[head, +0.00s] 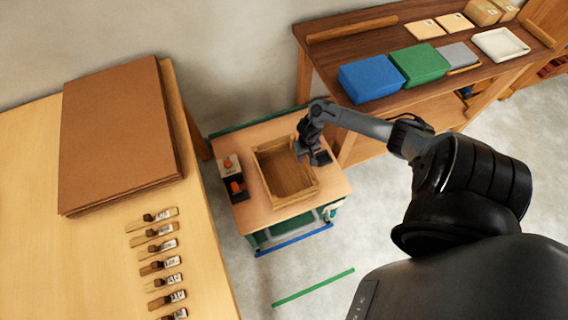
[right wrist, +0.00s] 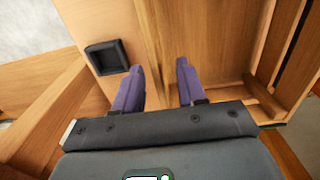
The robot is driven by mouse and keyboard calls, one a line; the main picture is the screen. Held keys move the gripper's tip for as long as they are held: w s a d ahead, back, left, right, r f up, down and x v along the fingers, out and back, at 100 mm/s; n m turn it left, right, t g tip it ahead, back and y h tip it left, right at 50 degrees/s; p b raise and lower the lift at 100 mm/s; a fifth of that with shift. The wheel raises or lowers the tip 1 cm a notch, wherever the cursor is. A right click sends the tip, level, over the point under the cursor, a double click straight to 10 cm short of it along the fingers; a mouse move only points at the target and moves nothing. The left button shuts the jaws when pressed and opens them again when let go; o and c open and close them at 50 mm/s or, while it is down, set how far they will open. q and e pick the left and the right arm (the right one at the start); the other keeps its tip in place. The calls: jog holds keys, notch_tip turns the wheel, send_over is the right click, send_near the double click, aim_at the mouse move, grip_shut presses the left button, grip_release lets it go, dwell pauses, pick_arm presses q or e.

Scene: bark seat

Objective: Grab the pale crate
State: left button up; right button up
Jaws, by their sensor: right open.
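The pale crate (head: 285,200) is an open wooden box on the top of a small cart. My right gripper (head: 316,156) is at the crate's right side, near the far right corner. In the right wrist view its two purple fingers (right wrist: 158,72) are apart, and the crate's side wall (right wrist: 153,35) runs in line with the gap between them. The crate's inside (right wrist: 220,35) shows on the right there. I cannot tell how far the fingertips are above or past the rim. My left gripper is not in view.
A black and white device with orange parts (head: 233,180) stands left of the crate on the cart (head: 240,217). A black square (right wrist: 107,57) lies on the cart's top. A bench with a blue box (head: 370,78) and green box (head: 420,64) stands right; a brush table (head: 100,245) stands left.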

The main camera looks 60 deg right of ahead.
notch_tip(320, 180, down, 4)
jog(key=shift+s+d+b, duration=0.1)
jog(key=shift+s+b, duration=0.05)
jog(key=shift+b, duration=0.55)
grip_shut()
jog(key=shift+r, duration=0.1)
dwell(0.8)
